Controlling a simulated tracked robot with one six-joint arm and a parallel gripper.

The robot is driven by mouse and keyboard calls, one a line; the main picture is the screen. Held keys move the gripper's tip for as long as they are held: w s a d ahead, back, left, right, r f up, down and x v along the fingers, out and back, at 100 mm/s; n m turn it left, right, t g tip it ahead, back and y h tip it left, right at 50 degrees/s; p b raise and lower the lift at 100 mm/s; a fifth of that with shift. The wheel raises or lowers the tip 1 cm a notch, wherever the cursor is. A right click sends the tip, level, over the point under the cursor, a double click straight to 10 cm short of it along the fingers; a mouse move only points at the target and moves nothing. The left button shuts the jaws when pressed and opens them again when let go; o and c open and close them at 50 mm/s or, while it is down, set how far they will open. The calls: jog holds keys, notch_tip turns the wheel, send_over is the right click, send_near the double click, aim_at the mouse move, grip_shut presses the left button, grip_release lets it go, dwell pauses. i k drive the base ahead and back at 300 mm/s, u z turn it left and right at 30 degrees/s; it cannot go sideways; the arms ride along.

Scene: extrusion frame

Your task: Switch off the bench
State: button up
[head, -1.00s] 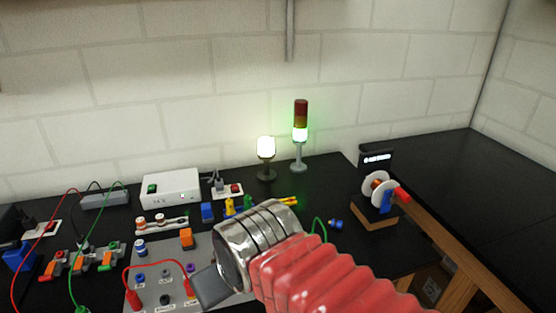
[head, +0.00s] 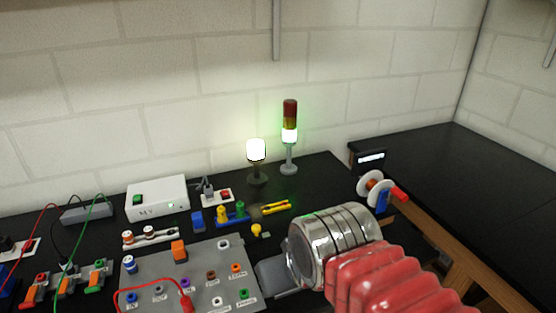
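A white power box (head: 158,199) with a green rocker switch (head: 138,200) and a small green light stands at the back left of the black bench. Right of it, a white socket plate (head: 213,200) carries a plug and a red switch (head: 225,195). The bench lamp (head: 256,151) glows white, and the signal tower (head: 290,134) glows green below its dark red part. My gripper (head: 272,278) hangs low in front, at the right edge of the grey terminal panel (head: 205,262), pointing left. It is apart from the switches. Its fingertips show edge-on, so their opening is unclear.
Colored terminals and a red lead sit on the panel. Blue, yellow and green pieces (head: 225,215) and yellow pliers (head: 275,207) lie behind it. A spool stand (head: 374,190) is at right. Red and green leads hang at left. The far right bench is clear.

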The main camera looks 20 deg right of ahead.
aim_at(137, 198)
jog(key=z, duration=1.45)
jog(key=k, duration=0.75)
jog(key=u, duration=0.95)
jog(key=i, duration=1)
